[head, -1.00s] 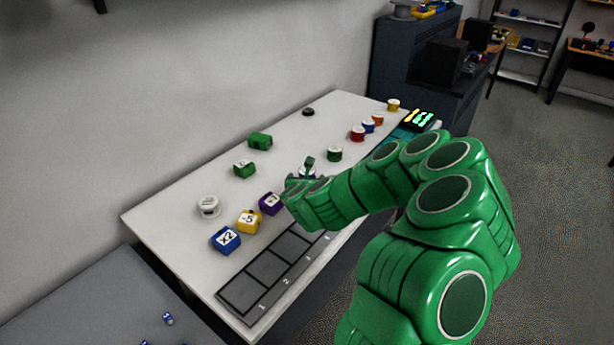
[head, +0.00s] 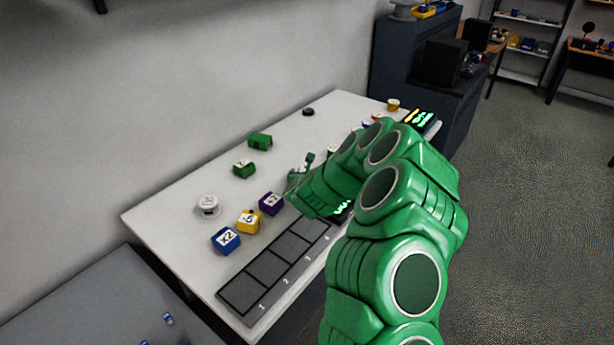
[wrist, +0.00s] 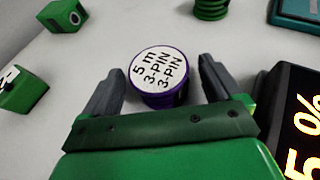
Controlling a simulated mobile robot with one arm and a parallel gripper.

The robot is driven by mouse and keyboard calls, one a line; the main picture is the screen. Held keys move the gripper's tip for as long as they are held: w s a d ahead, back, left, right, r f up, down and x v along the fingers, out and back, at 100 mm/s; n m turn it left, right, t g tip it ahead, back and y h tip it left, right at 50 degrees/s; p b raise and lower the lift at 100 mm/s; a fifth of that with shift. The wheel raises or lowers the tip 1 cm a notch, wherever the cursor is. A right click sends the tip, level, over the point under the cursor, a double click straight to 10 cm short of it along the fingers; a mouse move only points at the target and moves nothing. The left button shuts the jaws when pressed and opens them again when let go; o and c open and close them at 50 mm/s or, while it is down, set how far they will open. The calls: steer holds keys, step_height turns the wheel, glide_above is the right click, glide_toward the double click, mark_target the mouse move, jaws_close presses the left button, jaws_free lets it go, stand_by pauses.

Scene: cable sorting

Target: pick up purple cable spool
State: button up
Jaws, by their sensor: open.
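The purple cable spool (wrist: 160,77) stands upright in the wrist view, with a white top label reading "5 m 3-PIN 3-PIN". My gripper (wrist: 161,68) is open, with one dark finger on each side of the spool and a gap visible at each side. The spool's near lower part is close to the gripper's palm. In the head view my gripper (head: 301,178) is low over the middle of the table, and it and the arm hide most or all of the spool.
On the white table (head: 215,180) are a purple box (head: 270,203), a yellow box (head: 249,222), a blue box (head: 226,240) and two green boxes. A numbered tray (head: 268,268) lies along the front edge. A lit display (wrist: 298,140) is right of my gripper.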

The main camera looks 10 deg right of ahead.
steer(key=shift+w+f, duration=0.15)
steer(key=shift+w, duration=0.3)
steer(key=c, duration=1.1)
steer(key=shift+r, duration=0.8)
steer(key=s+r, duration=1.1)
steer(key=s, duration=0.2)
steer(key=shift+s+d+r, duration=0.25)
steer(key=shift+s+d, duration=0.15)
